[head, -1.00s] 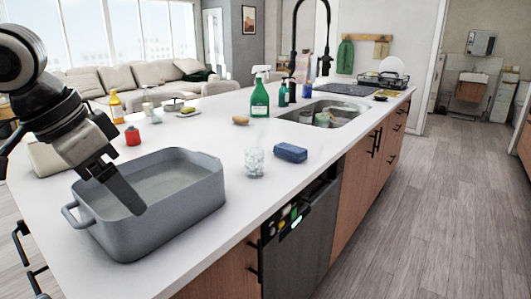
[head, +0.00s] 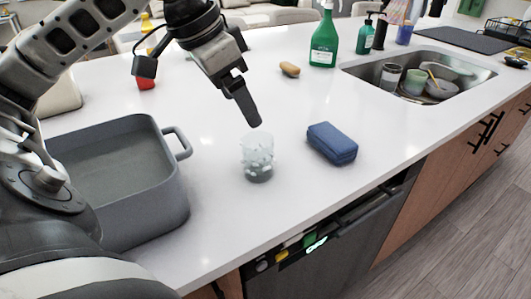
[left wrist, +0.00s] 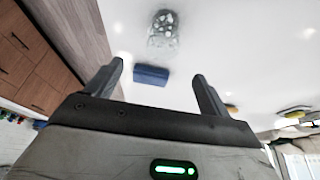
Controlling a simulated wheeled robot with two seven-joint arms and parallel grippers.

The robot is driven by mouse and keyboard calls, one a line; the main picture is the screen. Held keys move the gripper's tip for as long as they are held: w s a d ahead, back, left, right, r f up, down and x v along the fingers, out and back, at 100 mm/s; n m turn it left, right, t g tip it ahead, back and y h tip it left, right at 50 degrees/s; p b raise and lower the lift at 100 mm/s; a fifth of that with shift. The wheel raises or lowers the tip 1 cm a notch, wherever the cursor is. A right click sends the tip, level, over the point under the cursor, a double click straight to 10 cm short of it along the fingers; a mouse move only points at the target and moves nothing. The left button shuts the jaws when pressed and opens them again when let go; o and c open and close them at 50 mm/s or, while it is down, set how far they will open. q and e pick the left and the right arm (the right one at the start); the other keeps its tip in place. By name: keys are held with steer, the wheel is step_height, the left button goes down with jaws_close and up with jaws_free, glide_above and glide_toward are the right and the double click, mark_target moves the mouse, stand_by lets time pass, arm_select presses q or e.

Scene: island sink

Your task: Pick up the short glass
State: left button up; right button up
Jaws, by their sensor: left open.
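The short glass (head: 257,157) is clear with whitish patches and stands upright on the white island counter, between the grey roasting pan and a blue sponge or pouch. My left gripper (head: 250,110) is just above and behind the glass in the head view, pointing down and apart from it. In the left wrist view the two fingers (left wrist: 158,82) are spread with nothing between them. The glass (left wrist: 163,30) shows there beyond the fingertips, near the top edge. My right gripper is in neither view.
The grey pan (head: 178,195) stands left of the glass. The blue pouch (head: 332,143) lies close on its right. A green spray bottle (head: 323,42), a brown oval object (head: 290,69) and the sink (head: 440,75) with dishes are farther back. The counter's front edge is near the glass.

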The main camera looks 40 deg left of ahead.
arm_select(q)
glide_toward(261, 147)
step_height(261, 147, down, 3)
steer(key=d, duration=0.3)
steer(key=shift+a+b+x, duration=0.15)
steer(key=shift+b+x, duration=0.15)
steer(key=shift+x, duration=0.6)
steer(key=shift+a+b+x, duration=0.15)
steer(key=shift+b+x, duration=0.15)
steer(key=shift+x, duration=0.55)
steer(key=shift+a+b+x, duration=0.2)
steer(key=shift+b+x, duration=0.1)
steer(key=shift+x, duration=0.6)
steer(key=shift+c, duration=0.3)
steer(key=c, duration=1)
steer(key=shift+c, duration=0.4)
steer(key=shift+w+r, duration=0.1)
